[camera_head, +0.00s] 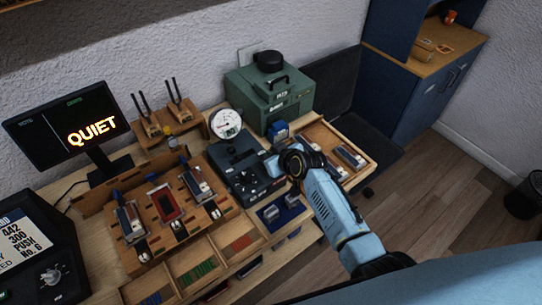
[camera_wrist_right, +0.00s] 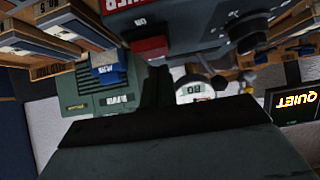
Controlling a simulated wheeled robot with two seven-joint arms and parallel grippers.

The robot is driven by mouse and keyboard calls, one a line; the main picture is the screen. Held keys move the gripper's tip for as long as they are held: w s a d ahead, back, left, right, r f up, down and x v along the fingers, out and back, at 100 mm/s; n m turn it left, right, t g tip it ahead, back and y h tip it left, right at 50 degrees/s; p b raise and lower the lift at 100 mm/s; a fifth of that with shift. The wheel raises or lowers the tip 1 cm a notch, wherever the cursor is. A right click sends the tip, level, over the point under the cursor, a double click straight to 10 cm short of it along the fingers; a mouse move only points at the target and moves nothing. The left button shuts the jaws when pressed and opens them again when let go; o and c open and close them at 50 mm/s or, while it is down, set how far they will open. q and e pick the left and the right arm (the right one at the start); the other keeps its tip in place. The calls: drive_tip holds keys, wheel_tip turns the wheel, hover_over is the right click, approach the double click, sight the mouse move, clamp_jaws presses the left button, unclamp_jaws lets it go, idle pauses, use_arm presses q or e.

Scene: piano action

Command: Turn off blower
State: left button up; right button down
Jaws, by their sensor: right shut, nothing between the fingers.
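The dark control box (camera_head: 240,178) with knobs stands on the bench below a round white gauge (camera_head: 226,123). In the right wrist view, turned upside down, the box (camera_wrist_right: 190,22) shows a red rocker switch (camera_wrist_right: 150,48) beside a red label. A green machine (camera_head: 285,101) stands behind it; it also shows in the wrist view (camera_wrist_right: 95,92). My right gripper (camera_head: 272,166) is at the box's right end. In the wrist view its dark shut fingers (camera_wrist_right: 158,72) are empty and close to the red switch; I cannot tell whether they touch. My left gripper is out of view.
Wooden racks with modules (camera_head: 165,203) stand to the left. A monitor (camera_head: 65,125) reads "QUIET". A blue tray (camera_head: 280,213) sits at the bench's front.

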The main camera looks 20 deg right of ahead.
drive_tip(key=shift+r, duration=0.1)
drive_tip(key=r+p, duration=0.4)
drive_tip(key=shift+w+r+p, duration=0.25)
drive_tip(key=shift+r+p, duration=0.1)
drive_tip(key=w+r+v, duration=0.1)
drive_tip(key=v, duration=0.8)
drive_tip(key=shift+a+r+b, duration=0.25)
drive_tip(key=shift+b, duration=0.05)
drive_tip(key=shift+s, duration=0.1)
